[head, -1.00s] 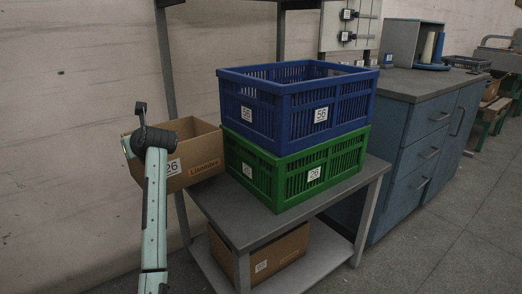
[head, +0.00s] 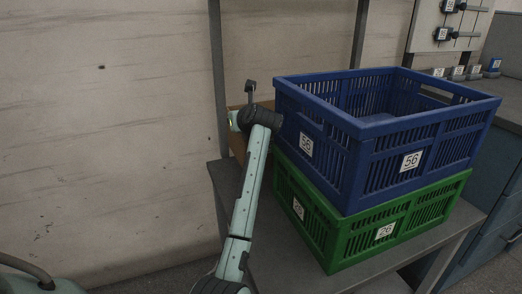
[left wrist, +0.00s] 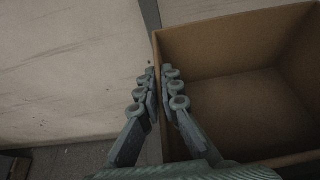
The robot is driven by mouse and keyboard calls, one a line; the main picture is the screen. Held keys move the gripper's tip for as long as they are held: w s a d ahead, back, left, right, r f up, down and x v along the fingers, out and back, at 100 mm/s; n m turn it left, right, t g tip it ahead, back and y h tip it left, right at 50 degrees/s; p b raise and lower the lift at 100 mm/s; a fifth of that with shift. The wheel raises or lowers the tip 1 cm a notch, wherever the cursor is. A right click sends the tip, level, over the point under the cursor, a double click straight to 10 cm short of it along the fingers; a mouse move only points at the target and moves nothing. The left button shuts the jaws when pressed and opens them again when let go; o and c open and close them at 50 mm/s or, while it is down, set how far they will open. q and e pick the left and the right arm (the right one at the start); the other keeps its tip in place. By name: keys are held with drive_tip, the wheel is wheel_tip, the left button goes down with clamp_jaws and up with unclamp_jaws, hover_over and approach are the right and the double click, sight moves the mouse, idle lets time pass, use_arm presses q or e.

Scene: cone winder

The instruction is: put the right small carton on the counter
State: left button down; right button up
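A brown open carton (left wrist: 235,100) fills the right of the left wrist view and looks empty. My left gripper (left wrist: 159,78) has one finger on each side of its left wall, closed on that wall. In the head view only slivers of the carton (head: 237,146) show, behind my left arm and the blue crate, so its label and base are hidden. I cannot tell whether it rests on the grey table. The counter (head: 508,98), with a dark top and blue front, is at the right edge of the head view. My right gripper is not in view.
A blue crate (head: 430,160) sits on a green crate (head: 385,235) on the grey table (head: 455,240), between the carton and the counter. Table posts (head: 217,80) stand behind. Small labelled items (head: 458,71) stand at the counter's far end.

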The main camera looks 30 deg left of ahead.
sight(238, 145)
use_arm(q)
drive_tip(key=f, duration=0.4)
drive_tip(key=shift+w+d, duration=0.2)
drive_tip(key=shift+w, duration=0.05)
wheel_tip(238, 145, down, 4)
drive_tip(key=shift+f, duration=0.1)
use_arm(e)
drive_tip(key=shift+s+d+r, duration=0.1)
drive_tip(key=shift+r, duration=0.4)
use_arm(q)
drive_tip(key=shift+f, duration=0.15)
drive_tip(key=c, duration=1.8)
unclamp_jaws()
drive_tip(key=shift+o, duration=0.4)
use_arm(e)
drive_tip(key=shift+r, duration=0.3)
